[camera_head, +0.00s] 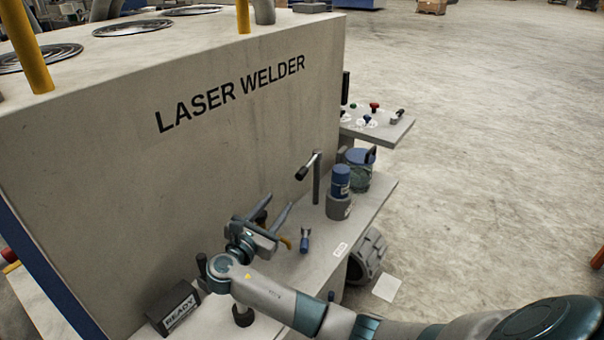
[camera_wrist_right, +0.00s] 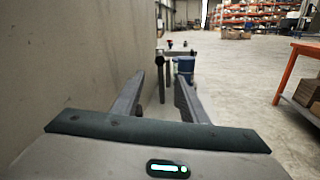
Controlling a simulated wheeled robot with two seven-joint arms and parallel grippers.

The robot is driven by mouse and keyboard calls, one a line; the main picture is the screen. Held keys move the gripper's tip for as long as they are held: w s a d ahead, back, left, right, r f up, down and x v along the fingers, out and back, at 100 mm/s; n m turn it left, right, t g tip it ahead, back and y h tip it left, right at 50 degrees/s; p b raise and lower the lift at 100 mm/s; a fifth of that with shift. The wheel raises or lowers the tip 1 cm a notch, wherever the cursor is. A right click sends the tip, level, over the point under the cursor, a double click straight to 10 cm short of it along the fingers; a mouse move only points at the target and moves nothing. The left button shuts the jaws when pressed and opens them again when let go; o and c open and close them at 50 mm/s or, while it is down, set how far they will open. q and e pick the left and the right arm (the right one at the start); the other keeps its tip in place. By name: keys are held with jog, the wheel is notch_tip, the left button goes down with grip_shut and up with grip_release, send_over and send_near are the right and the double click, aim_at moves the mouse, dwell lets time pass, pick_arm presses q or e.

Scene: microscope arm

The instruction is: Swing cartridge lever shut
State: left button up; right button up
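The lever (camera_head: 304,170) is a bar with a black grip on top of a thin upright post. Its grip points left and down, away from the blue cartridge (camera_head: 341,180), which stands upright in a round grey holder (camera_head: 339,206). My right gripper (camera_head: 277,206) is left of the lever and apart from it, with its fingers pointing toward the post. In the right wrist view its fingers (camera_wrist_right: 158,92) are spread with nothing between them; the lever's post (camera_wrist_right: 161,75) and the blue cartridge (camera_wrist_right: 184,68) show beyond. My left gripper is out of view.
The laser welder's tall wall (camera_head: 190,170) runs close along the left. A blue-lidded jar (camera_head: 358,170) stands behind the cartridge. A READY sign box (camera_head: 172,308) sits at the near end. Open floor lies right.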

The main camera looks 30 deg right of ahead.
aim_at(298, 178)
jog(key=p+x, duration=0.3)
jog(key=x, duration=1.4)
jog(key=shift+w+d, duration=0.1)
jog(key=shift+d, duration=0.05)
grip_shut()
